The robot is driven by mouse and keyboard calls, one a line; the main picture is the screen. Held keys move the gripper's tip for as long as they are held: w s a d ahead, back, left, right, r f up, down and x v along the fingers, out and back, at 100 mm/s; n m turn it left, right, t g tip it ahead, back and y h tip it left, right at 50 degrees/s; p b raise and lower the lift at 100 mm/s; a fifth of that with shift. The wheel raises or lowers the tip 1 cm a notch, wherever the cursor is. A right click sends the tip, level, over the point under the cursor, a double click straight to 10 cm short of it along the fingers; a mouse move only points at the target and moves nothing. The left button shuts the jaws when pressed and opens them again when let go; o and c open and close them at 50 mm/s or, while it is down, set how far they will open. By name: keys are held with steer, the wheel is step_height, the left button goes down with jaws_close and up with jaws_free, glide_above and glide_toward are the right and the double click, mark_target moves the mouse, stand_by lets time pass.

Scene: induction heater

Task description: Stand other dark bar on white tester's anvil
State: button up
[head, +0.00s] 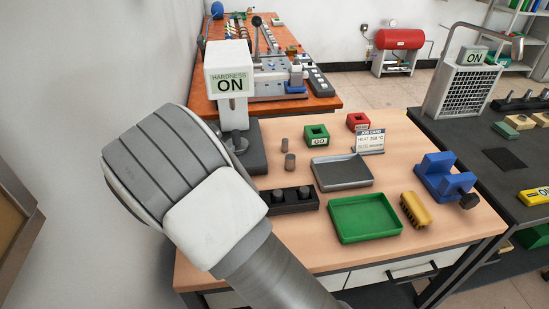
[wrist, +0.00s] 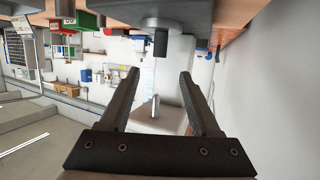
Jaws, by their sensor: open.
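The white hardness tester (head: 226,70) stands at the table's back left, its sign reading ON. Its dark anvil area (head: 238,143) is low on the front, and small there. My gripper is hidden behind my arm in the head view. In the wrist view, which is upside down, my gripper (wrist: 159,74) is open and empty. A dark bar (wrist: 160,45) shows beyond the fingertips, roughly between them; I cannot tell which bar it is.
A black holder (head: 289,200) with several round dark tops stands in front of the bars. A grey tray (head: 342,174), green tray (head: 364,217), green GO block (head: 316,135), red block (head: 357,121) and blue fixture (head: 443,177) stand to the right.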

steer(key=w+d+r+g+y, duration=0.2)
steer(key=d+r+y, duration=0.3)
steer(key=r, duration=0.5)
steer(key=s+d+r+n+g+y, duration=0.1)
steer(key=s+d+r+g, duration=0.1)
steer(key=s+d+r, duration=0.7)
steer(key=s+d+f+g+h, duration=0.2)
steer(key=s+d+g+h, duration=0.2)
steer(key=s+d, duration=1.7)
steer(key=s, duration=0.4)
steer(key=shift+d+f+n+g, duration=0.25)
steer(key=shift+f+n+g, duration=0.05)
steer(key=shift+f+g, duration=0.1)
steer(key=shift+s+r, duration=0.1)
steer(key=shift+r, duration=0.05)
